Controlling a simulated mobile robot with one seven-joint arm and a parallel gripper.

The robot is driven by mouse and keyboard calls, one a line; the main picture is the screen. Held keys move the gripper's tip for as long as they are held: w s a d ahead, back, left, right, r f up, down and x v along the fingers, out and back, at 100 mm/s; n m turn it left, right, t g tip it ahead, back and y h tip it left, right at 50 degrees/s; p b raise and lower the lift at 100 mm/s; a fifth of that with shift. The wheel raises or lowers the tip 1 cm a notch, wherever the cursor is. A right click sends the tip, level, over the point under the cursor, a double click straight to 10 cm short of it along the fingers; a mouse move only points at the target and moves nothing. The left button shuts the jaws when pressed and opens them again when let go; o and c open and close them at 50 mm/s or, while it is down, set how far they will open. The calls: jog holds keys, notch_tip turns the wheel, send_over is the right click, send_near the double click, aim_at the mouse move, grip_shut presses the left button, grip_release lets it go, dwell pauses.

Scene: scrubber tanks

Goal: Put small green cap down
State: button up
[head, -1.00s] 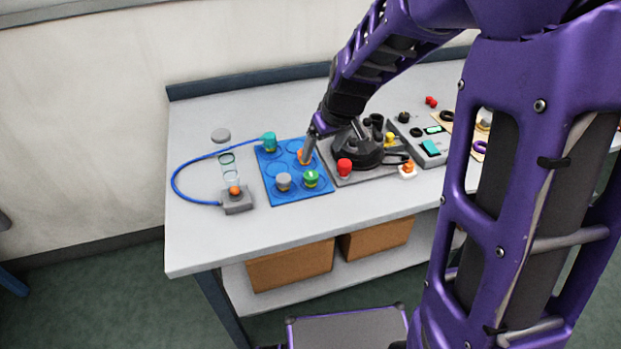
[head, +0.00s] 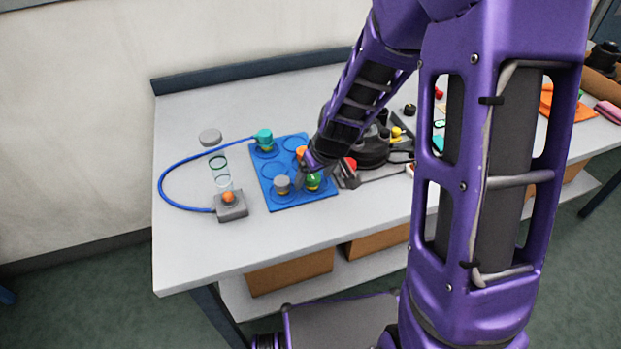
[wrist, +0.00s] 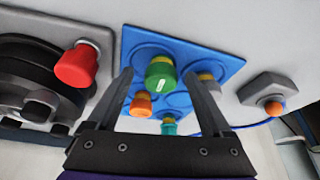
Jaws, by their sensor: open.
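The small green cap (head: 314,182) has a white mark on top and a yellow part under it. It stands at the front right of the blue board (head: 291,197). In the wrist view the green cap (wrist: 160,72) appears between the two dark fingers of my gripper (wrist: 160,78), which is open. Visible gaps separate it from both fingers. In the head view my gripper (head: 322,172) is at the green cap and hides part of it. I cannot tell how high the fingertips are above the board.
An orange cap (head: 301,151), a grey cap (head: 282,184) and a teal cap (head: 264,138) also stand on the board. A red knob (wrist: 76,66) sits beside the board. A grey block with an orange ball (head: 230,205) stands left of it. The table's front left is clear.

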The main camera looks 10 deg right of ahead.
jog(key=shift+w+a+f, duration=0.15)
jog(key=shift+w+f, duration=0.1)
jog(key=shift+f, duration=0.3)
jog(key=shift+s+r, duration=0.1)
jog(key=shift+c, duration=0.4)
grip_shut()
